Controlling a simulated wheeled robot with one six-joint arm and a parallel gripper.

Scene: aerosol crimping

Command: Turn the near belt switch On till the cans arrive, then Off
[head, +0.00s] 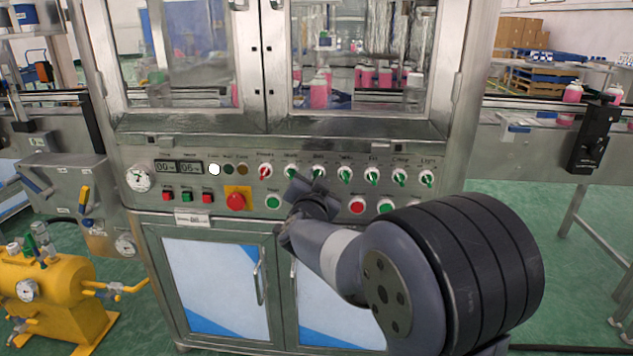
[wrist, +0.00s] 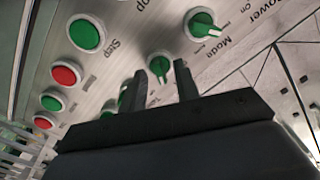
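A row of rotary switches runs along the steel control panel (head: 150,205) in the head view. Its leftmost knob is red (head: 265,171); several green knobs (head: 345,175) follow to the right. The small labels are hard to read, so I cannot name the near belt switch with certainty. My gripper (head: 306,187) is close to the panel, just below the second and third knobs. In the wrist view my gripper (wrist: 160,70) has its fingers apart, with a green knob (wrist: 160,65) showing between the tips; contact is unclear. Pink cans (head: 320,92) stand behind the machine's glass.
A red emergency button (head: 236,201) on a yellow plate and green and red push buttons (head: 357,206) lie below the knobs. More pink cans (head: 573,93) stand on the conveyor at right. A yellow tank machine (head: 60,290) stands at lower left. Cabinet doors (head: 215,285) are below.

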